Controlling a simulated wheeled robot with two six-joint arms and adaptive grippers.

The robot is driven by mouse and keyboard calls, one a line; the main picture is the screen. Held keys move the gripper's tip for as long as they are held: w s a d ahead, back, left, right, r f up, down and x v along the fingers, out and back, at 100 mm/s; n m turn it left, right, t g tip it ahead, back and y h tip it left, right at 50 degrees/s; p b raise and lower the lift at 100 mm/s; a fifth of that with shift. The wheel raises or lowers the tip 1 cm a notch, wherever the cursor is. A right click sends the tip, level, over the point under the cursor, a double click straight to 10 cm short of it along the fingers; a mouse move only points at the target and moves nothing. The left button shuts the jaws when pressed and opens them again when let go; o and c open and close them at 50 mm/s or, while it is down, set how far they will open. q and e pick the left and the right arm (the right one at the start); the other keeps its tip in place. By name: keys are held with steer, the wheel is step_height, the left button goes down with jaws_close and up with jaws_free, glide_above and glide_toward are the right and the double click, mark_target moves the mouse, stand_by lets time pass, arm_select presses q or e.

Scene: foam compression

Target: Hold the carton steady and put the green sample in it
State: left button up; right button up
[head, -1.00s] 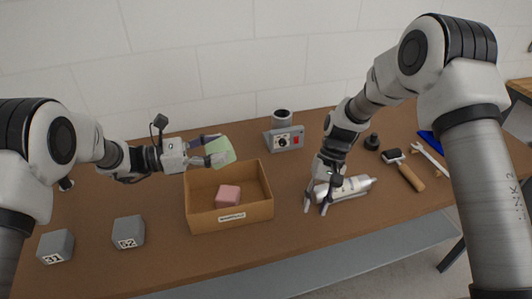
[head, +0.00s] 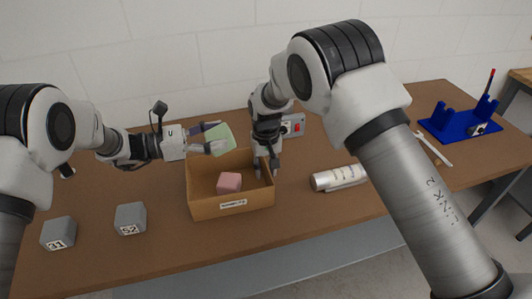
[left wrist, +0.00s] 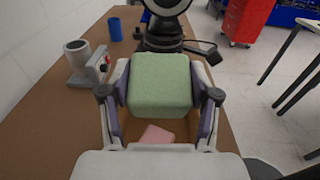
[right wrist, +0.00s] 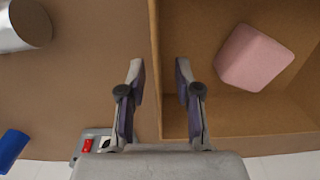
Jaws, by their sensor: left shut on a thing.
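The brown open carton (head: 232,206) stands mid-table with a pink block (head: 229,182) inside it. My left gripper (head: 212,143) is shut on the green sample (head: 220,139) and holds it above the carton's back left part. In the left wrist view the green sample (left wrist: 160,84) sits between both fingers, with the pink block (left wrist: 157,134) below it. My right gripper (head: 265,168) is at the carton's right wall. In the right wrist view its fingers (right wrist: 159,72) are open, one on each side of the wall, with gaps visible.
A silver can (head: 338,178) lies right of the carton. A grey device (head: 293,126) with a red part stands behind, partly hidden by my right arm. Two grey numbered blocks (head: 58,233) (head: 130,218) stand at left. A blue rack (head: 460,120) and a wrench (head: 434,150) are at far right.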

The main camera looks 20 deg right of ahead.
arm_select(q)
steer(key=shift+d, duration=0.1)
arm_select(e)
steer(key=shift+d+f, duration=0.1)
steer(key=shift+f, duration=0.8)
jaws_close()
